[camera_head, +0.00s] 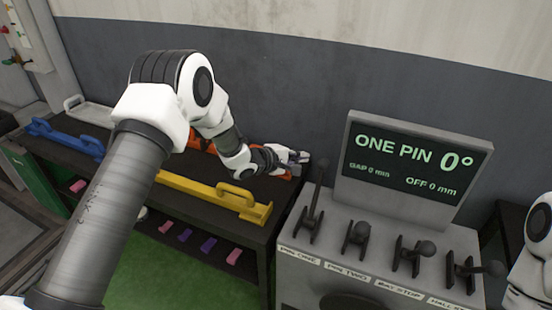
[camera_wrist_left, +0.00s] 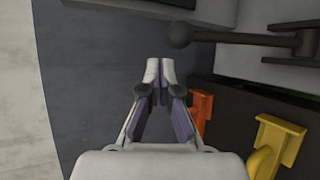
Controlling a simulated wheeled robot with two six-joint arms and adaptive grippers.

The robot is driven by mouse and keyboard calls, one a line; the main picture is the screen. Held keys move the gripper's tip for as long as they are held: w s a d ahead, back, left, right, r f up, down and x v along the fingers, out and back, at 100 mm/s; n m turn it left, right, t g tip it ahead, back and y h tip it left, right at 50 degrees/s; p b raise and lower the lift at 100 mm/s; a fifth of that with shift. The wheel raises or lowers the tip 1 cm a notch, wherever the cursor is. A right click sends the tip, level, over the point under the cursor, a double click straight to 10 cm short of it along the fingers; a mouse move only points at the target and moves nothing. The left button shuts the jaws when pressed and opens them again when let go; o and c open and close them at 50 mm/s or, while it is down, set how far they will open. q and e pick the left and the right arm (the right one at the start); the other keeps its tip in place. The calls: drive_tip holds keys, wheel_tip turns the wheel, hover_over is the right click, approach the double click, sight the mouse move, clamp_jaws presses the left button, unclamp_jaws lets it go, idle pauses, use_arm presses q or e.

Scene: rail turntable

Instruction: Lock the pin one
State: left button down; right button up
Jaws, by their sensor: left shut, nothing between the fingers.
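The grey console (camera_head: 300,275) carries a row of dark levers with ball knobs. The pin one lever (camera_head: 313,208) is the leftmost, above the label PIN ONE (camera_head: 299,256), and stands upright. The pin two lever (camera_head: 357,236) is beside it, with its knob lower. My left gripper (camera_head: 304,157) is shut and empty, behind and left of the pin one lever's knob, apart from it. In the left wrist view its fingertips (camera_wrist_left: 160,66) are together, with a lever's ball knob (camera_wrist_left: 180,36) ahead and right. My right gripper is out of view.
The display (camera_head: 412,165) reads ONE PIN 0°, GAP 0 mm, OFF 0 mm. A dark bench (camera_head: 190,207) at left holds a yellow bar (camera_head: 205,195), a blue bar (camera_head: 62,136) and orange parts (camera_wrist_left: 201,106). The bay stop lever (camera_head: 413,254) and another lever (camera_head: 465,270) stand further right.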

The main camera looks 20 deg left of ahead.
use_arm(q)
drive_tip(key=shift+w+r+b+v, duration=0.25)
drive_tip(key=shift+r+b+v, duration=0.4)
drive_tip(key=shift+v, duration=3.25)
drive_tip(key=s+d+f+g+y+b, duration=0.1)
drive_tip(key=s+f+g, duration=0.1)
drive_tip(key=s+f, duration=0.65)
drive_tip(key=s+d+f+g+y+b, duration=0.1)
drive_tip(key=s+d+f+g, duration=0.3)
drive_tip(key=f, duration=0.7)
drive_tip(key=s+a+f+g+y+b, duration=0.1)
drive_tip(key=s+f, duration=0.7)
drive_tip(key=f, duration=0.2)
drive_tip(key=s+a+f+m+g+y, duration=0.2)
drive_tip(key=s+m, duration=0.5)
drive_tip(key=s, duration=0.3)
drive_tip(key=s+a+f+m+g+y, duration=0.2)
drive_tip(key=s+m, duration=0.4)
drive_tip(key=s, duration=0.4)
drive_tip(key=shift+s+a+m+g+b, duration=0.3)
drive_tip(key=shift+s+a+m+b, duration=0.1)
drive_tip(key=shift+a, duration=0.2)
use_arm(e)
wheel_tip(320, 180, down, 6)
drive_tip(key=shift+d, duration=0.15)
